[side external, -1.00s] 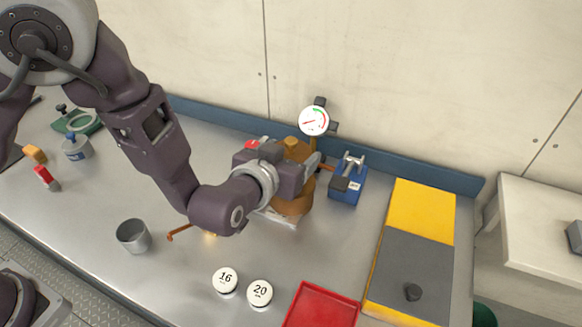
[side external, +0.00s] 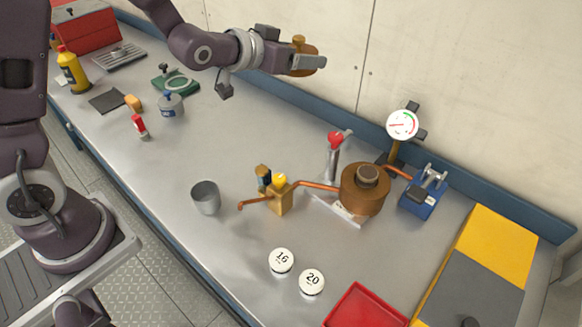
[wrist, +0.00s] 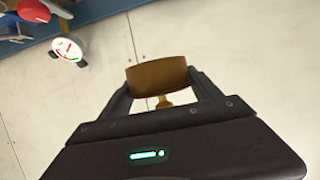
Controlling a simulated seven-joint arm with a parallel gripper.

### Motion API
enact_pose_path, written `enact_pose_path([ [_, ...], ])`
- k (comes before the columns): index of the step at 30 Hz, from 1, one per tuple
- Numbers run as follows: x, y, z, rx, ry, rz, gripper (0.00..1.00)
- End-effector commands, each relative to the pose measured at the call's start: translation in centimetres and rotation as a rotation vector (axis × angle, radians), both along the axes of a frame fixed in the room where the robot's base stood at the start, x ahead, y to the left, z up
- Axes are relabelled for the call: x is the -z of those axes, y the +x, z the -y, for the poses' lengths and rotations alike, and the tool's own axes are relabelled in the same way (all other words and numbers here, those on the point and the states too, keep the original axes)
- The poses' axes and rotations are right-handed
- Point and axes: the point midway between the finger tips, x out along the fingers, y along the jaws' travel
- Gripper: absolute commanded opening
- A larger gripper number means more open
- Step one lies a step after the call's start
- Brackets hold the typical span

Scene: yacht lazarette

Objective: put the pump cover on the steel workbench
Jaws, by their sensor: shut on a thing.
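The pump cover (side external: 304,48), a bronze-brown disc with a small knob, is held in my gripper (side external: 310,63). My gripper is shut on it, high above the back of the bench near the wall. In the wrist view, the cover (wrist: 157,77) sits between the two fingers (wrist: 162,84), with a knob showing below it. The bronze pump body (side external: 362,192) stands on the steel workbench (side external: 240,150), its top uncovered with a dark round part showing. The cover touches neither the pump nor the bench.
A grey cup (side external: 205,197), two white round discs marked 16 (side external: 281,262) and 20 (side external: 312,283), a red tray (side external: 365,308), a blue vise-like block (side external: 422,196) and a gauge (side external: 402,125) stand around the pump.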

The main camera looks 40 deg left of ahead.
Motion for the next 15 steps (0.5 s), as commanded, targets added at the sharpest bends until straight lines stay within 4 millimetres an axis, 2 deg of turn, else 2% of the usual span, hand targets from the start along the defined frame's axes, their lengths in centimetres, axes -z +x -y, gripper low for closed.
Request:
enact_pose_path([
  [1, -0.1, 0.0, -0.9, 0.017, 0.002, 0.004, 0.20],
  [3, 0.1, 0.1, -1.3, 0.070, 0.003, 0.009, 0.20],
  [8, 1.5, 0.6, -0.3, 0.262, 0.014, 0.020, 0.20],
  [12, 4.3, 0.4, 1.8, 0.524, 0.027, 0.020, 0.20],
  [15, 7.3, -1.1, 3.0, 0.746, 0.027, 0.008, 0.20],
])
